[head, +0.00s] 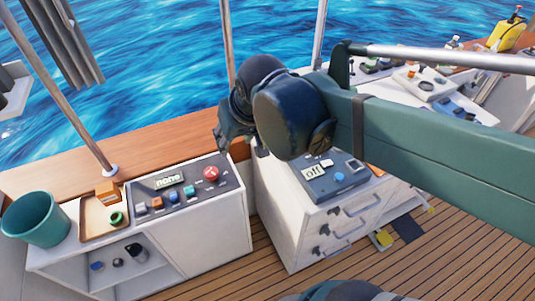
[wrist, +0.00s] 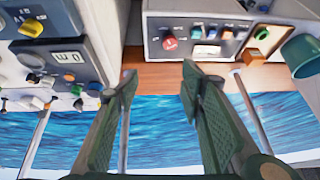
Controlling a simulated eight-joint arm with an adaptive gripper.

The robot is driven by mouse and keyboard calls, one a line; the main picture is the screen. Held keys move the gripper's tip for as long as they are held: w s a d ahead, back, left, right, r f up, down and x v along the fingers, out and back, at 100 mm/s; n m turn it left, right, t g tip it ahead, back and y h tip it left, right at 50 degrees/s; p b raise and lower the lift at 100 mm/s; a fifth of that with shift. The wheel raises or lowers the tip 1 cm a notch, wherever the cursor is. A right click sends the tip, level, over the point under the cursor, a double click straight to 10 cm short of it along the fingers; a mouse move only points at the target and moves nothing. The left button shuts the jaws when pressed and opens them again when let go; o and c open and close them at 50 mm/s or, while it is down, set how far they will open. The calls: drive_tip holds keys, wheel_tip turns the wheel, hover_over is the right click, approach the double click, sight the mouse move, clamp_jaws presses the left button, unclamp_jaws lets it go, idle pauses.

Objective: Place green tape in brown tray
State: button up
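The green tape (head: 117,218) is a small green ring. It appears to lie inside the brown tray (head: 92,228), near the tray's right front side. The tray sits on the white counter at the left and also shows at the right of the wrist view (wrist: 270,42).
An orange-brown block (head: 107,193) stands at the tray's back. A teal bucket (head: 36,219) is left of the tray, and a control panel (head: 180,188) with buttons is to its right. Another panel (head: 330,175) reading "off" tops the drawer cabinet. A slanted pole (head: 70,90) rises behind the tray.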

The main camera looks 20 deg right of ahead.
drive_tip(key=s+d+f+t, duration=0.1)
drive_tip(key=s+d+f, duration=0.1)
drive_tip(key=s+d, duration=0.4)
drive_tip(key=shift+s+h, duration=0.4)
drive_tip(key=shift+s, duration=0.05)
